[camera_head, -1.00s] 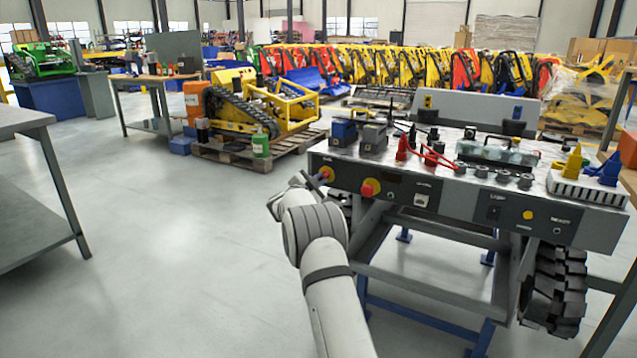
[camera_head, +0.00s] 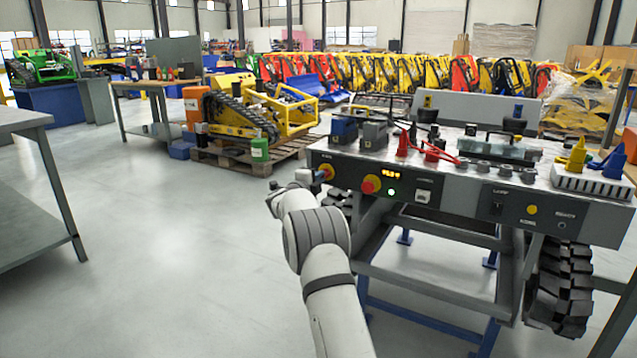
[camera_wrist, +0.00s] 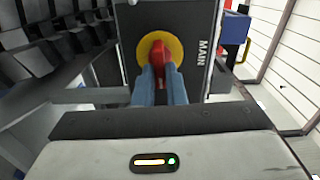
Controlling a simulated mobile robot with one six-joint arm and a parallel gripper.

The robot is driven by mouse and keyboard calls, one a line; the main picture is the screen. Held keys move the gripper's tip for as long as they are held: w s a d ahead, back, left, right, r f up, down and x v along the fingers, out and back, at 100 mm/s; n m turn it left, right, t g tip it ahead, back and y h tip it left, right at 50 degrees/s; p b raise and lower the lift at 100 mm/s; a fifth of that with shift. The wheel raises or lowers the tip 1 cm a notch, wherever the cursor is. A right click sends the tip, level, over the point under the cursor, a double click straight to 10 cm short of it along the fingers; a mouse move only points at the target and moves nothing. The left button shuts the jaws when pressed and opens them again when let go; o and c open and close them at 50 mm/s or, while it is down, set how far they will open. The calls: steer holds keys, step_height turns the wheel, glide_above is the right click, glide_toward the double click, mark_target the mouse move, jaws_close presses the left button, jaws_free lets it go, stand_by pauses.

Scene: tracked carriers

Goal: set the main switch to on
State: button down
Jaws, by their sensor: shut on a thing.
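The main switch is a red handle on a round yellow plate at the left end of the carrier's front panel (camera_head: 455,197). In the wrist view the yellow plate (camera_wrist: 147,46) sits beside the label MAIN, and the red handle (camera_wrist: 159,52) stands between two blue-grey fingers. My gripper (camera_wrist: 160,78) is shut on the red handle.
Red clips (camera_head: 403,143), dark blocks and plugs stand on the carrier's top. A tyre (camera_head: 560,285) is below right. The floor to the left is clear.

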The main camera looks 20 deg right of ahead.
steer(key=shift+m, duration=0.3)
steer(key=c, duration=1.5)
jaws_free()
steer(key=shift+p+v, duration=0.85)
steer(key=shift+v, duration=3.05)
